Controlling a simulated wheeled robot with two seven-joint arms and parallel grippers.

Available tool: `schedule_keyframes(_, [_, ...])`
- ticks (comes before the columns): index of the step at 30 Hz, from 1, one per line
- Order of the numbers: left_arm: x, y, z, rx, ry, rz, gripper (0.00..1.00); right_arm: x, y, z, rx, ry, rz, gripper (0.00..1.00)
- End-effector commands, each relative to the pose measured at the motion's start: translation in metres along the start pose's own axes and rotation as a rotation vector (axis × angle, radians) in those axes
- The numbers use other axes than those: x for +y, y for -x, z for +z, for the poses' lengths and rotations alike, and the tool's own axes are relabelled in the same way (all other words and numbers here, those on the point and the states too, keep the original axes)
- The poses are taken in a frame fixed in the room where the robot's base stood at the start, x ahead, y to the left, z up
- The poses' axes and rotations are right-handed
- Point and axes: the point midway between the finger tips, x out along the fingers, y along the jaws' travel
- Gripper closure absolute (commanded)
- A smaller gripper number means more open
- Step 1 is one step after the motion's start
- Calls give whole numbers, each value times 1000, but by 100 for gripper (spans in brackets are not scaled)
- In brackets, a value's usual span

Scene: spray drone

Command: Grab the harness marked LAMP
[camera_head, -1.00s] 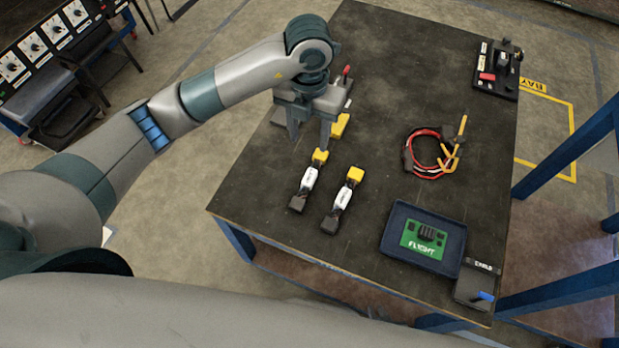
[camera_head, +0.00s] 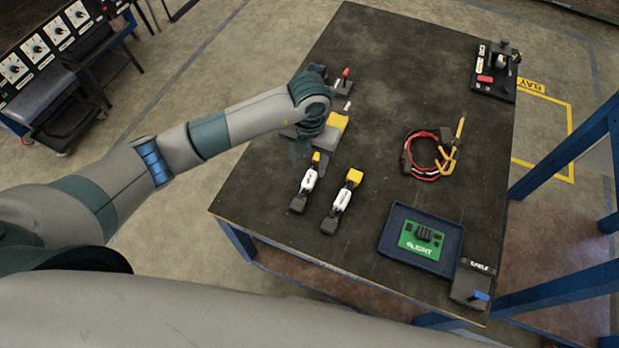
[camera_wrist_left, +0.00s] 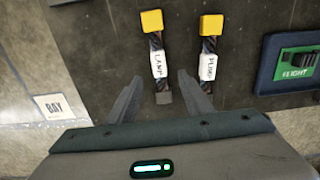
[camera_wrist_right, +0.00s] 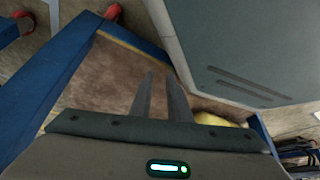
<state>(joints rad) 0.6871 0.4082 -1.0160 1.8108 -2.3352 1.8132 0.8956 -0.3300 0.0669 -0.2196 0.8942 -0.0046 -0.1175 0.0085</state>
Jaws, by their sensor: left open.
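The LAMP harness (camera_wrist_left: 157,62) has a yellow connector, a white label and a dark lower end. It lies on the dark table, left of the similar PUMP harness (camera_wrist_left: 207,65). In the head view the LAMP harness (camera_head: 308,181) is the left one of the pair. My left gripper (camera_wrist_left: 159,76) is open and empty, with its fingers on either side of the LAMP harness in the wrist picture; I cannot tell their height above it. In the head view my left arm partly hides this gripper. My right gripper (camera_wrist_right: 160,75) shows a narrow gap between its fingers, with nothing between them.
A blue tray (camera_head: 386,238) with a green FLIGHT board (camera_head: 421,239) lies right of the harnesses. A red cable loop (camera_head: 408,160) lies farther back. A black fixture (camera_head: 494,88) stands at the far right corner. Blue posts (camera_head: 570,150) rise at the right.

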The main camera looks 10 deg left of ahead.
Motion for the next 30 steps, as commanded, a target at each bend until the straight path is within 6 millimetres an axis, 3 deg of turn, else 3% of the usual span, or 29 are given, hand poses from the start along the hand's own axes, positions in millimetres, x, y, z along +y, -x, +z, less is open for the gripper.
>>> schedule_keyframes(8, [0, -22, 0, 1, 0, 0, 55, 3, 3, 24, -57, 0, 4, 84])
schedule_keyframes(23, [0, -28, 1, 2, 2, 0, 55, 6, 4, 13, -48, 1, 7, 84])
schedule_keyframes(26, [0, -36, 3, 2, 1, 0, 55, 7, 8, 21, -69, 1, 8, 84])
schedule_keyframes(30, [2, -50, 5, 3, 2, 1, 55, 10, 15, 47, -130, 0, 11, 84])
